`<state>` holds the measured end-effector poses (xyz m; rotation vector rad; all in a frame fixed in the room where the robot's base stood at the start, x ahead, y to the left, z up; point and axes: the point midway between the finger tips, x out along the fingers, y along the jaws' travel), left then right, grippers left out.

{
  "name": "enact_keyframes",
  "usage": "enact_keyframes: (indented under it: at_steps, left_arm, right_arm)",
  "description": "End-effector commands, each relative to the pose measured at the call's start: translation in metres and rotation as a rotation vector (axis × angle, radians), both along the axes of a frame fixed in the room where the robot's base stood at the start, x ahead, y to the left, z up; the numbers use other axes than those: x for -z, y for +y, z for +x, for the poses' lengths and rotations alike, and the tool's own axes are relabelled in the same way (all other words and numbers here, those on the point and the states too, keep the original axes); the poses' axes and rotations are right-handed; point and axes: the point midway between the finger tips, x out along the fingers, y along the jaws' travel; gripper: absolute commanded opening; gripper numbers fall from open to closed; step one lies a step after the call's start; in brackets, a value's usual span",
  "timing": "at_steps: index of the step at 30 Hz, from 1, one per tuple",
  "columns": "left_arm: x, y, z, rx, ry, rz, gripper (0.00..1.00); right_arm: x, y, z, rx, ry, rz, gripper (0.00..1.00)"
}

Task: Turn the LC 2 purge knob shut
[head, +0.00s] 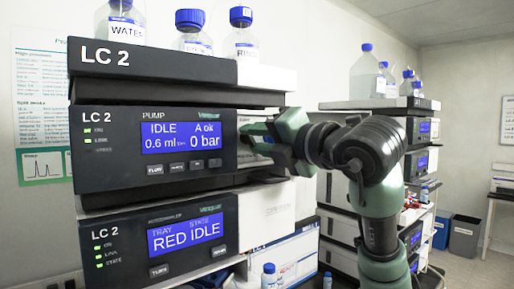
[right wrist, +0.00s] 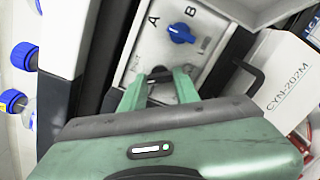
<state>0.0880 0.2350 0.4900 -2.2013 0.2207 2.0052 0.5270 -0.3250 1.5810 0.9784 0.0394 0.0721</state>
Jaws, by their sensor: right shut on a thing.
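The LC 2 pump module (head: 152,150) stands in the stack at left, its screen reading IDLE, A ok, 0.6 ml and 0 bar. My right gripper (head: 258,138) reaches in from the right to the module's side panel, just right of the display. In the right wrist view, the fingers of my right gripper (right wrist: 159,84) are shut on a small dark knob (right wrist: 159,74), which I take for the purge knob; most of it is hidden. A blue knob (right wrist: 181,33) sits beyond the fingers, apart from them, near the letters A and B. My left gripper is not in view.
Blue-capped bottles (head: 241,35) stand on top of the stack. A dark handle (right wrist: 245,75) and a white CYN-202M box (right wrist: 285,85) lie right of my fingers. Another stack (head: 385,105) stands behind my arm.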

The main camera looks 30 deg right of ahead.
Motion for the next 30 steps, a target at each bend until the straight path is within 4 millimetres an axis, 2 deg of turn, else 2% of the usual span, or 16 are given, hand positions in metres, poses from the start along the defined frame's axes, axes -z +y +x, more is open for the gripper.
enact_keyframes:
  at_steps: [15, 30]
  left_arm:
    - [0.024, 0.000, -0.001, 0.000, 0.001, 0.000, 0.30]
    - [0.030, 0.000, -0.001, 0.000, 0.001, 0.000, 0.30]
  right_arm:
    - [0.000, -0.001, -0.001, 0.001, 0.028, 0.438, 0.00]
    - [-0.002, -0.001, 0.000, 0.002, 0.042, 0.603, 0.00]
